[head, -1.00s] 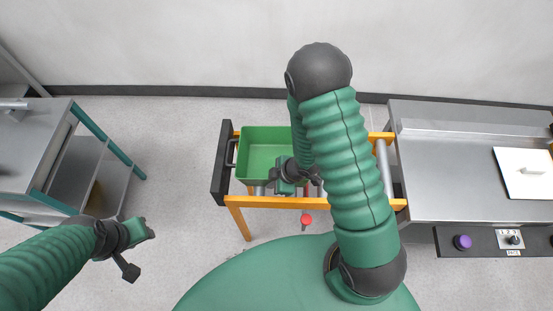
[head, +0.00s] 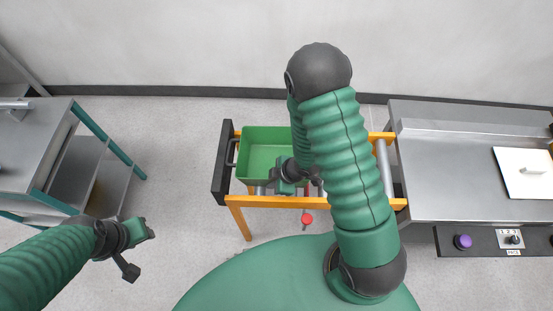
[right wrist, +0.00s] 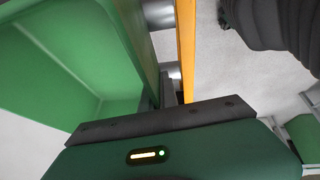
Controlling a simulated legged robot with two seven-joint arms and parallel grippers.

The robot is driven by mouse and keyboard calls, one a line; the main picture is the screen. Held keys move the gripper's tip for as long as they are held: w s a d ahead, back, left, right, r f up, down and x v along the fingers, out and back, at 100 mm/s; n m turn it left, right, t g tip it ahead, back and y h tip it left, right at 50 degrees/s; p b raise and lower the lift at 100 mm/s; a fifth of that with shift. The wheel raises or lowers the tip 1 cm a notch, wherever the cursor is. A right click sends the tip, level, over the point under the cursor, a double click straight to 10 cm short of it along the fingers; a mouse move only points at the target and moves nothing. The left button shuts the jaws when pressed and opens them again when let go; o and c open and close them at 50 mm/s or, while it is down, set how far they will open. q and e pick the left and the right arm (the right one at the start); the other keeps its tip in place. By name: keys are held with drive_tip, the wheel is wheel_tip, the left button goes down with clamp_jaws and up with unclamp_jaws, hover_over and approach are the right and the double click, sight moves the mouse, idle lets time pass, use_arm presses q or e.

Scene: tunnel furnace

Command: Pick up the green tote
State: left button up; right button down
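The green tote (head: 262,149) sits upright on an orange-framed roller stand, and its inside looks empty. My right gripper (head: 279,184) is at the tote's near right corner, close against its wall. In the right wrist view the tote (right wrist: 65,60) fills the left side, and its wall runs down to the gripper's dark front edge. The fingertips are hidden there, so I cannot tell whether they hold the wall. My right arm covers the tote's right side in the head view. My left gripper (head: 147,229) hangs over bare floor at the left, away from the tote, its finger opening unclear.
The orange roller stand (head: 240,217) has a black end plate (head: 222,165) at its left and a red knob (head: 307,219) in front. A steel counter (head: 450,165) adjoins at the right. A steel shelf cart (head: 85,175) stands at the left. Floor between cart and stand is clear.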

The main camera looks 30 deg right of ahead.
drive_tip(key=shift+w+a+r, duration=0.1)
drive_tip(key=shift+a+r, duration=0.05)
drive_tip(key=shift+a, duration=0.1)
